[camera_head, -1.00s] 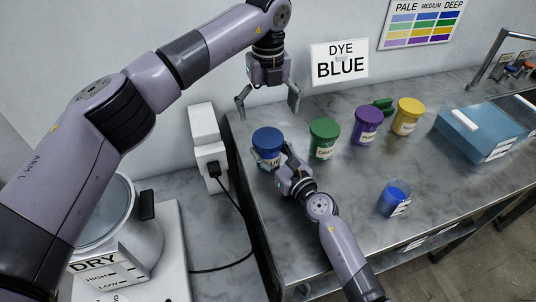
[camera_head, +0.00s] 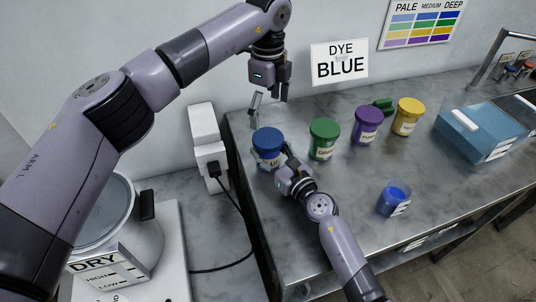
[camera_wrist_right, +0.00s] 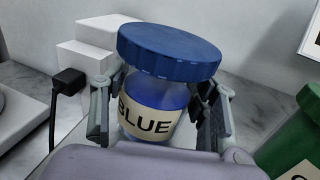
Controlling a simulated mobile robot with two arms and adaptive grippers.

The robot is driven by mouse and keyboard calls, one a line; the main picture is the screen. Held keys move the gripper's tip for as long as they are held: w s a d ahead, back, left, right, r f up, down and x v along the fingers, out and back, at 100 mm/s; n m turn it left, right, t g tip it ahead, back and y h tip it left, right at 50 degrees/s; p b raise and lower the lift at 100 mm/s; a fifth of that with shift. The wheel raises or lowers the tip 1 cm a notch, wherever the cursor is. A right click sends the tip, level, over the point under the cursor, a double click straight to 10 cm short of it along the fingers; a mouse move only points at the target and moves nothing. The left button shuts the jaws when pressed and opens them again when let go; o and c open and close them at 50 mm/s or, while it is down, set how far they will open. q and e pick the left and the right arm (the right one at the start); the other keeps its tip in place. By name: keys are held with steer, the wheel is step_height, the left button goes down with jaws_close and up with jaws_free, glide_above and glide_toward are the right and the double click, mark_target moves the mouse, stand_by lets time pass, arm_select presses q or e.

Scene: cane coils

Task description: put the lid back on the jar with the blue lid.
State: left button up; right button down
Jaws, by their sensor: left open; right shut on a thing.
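The blue jar (camera_head: 268,160) stands at the left end of the steel table, with its blue lid (camera_head: 267,138) on its mouth. In the right wrist view the lid (camera_wrist_right: 170,50) covers the top of the clear jar (camera_wrist_right: 150,121), which has a BLUE label and blue contents; I cannot tell whether it is screwed tight. My right gripper (camera_wrist_right: 158,112) is shut on the jar body below the lid, a finger on each side. My left gripper (camera_head: 268,112) is open and empty, above and just behind the lid, with its fingers pointing down.
A green-lidded jar (camera_head: 324,140) stands close to the right, then purple (camera_head: 367,126) and yellow (camera_head: 407,117) jars. A cup of blue dye (camera_head: 394,198) stands nearer the front. A blue bin (camera_head: 480,132) is at the right. A wall socket box (camera_head: 207,145) is left of the table.

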mark_target(268, 137)
arm_select(q)
steer(key=shift+f, duration=0.1)
stand_by(0.3)
steer(key=shift+f, duration=3.95)
steer(key=shift+c, duration=0.3)
